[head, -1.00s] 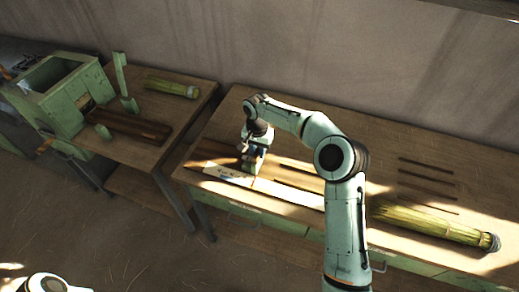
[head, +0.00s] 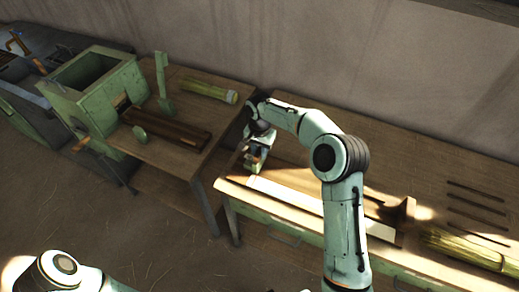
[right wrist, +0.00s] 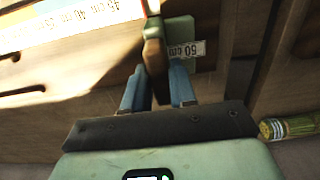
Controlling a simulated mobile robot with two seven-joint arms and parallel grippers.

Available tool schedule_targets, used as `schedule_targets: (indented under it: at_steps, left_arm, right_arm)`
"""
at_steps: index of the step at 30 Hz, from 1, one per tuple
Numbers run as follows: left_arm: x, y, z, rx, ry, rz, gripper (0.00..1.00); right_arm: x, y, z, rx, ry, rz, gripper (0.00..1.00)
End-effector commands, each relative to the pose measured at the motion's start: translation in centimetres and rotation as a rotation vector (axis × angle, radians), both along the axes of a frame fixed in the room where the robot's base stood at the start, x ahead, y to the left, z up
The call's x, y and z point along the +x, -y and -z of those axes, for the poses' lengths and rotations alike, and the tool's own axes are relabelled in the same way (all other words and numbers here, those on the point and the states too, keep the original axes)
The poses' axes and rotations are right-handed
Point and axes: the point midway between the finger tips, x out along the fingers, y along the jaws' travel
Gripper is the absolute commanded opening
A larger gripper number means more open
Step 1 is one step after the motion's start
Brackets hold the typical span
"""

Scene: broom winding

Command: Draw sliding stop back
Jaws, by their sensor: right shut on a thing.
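My right gripper (head: 256,158) is at the left end of the right-hand bench (head: 290,150), above the end of a long white measuring strip (head: 310,197). In the right wrist view its two fingers (right wrist: 158,90) are shut on the brown grip of the sliding stop (right wrist: 154,55). A green plate is beside this grip, next to a label reading 50 cm (right wrist: 187,50). The numbered strip (right wrist: 70,25) also shows there at upper left. In the head view the stop is small and partly hidden by the gripper. My left gripper is out of view.
A brown block (head: 402,212) stands near the strip's right end. A straw bundle (head: 465,248) and several dark rods (head: 478,195) lie to the right. The left bench holds a green machine (head: 95,85) and another bundle (head: 208,89). A gap separates the benches.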

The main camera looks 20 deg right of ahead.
Motion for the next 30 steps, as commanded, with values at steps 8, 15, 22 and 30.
schedule_targets:
  at_steps: [8,15,22,30]
  left_arm:
    - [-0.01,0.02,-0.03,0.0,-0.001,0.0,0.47]
    - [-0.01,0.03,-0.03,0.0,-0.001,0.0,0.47]
    - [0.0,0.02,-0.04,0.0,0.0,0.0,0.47]
    - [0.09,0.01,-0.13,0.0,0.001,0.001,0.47]
  right_arm:
    - [0.11,-0.12,0.02,0.002,0.005,-0.001,0.0]
    - [0.18,-0.23,-0.01,0.004,0.007,-0.002,0.0]
    - [0.11,-0.17,0.0,0.002,0.004,-0.002,0.47]
    - [0.11,-0.06,-0.82,0.0,0.004,-0.001,0.47]
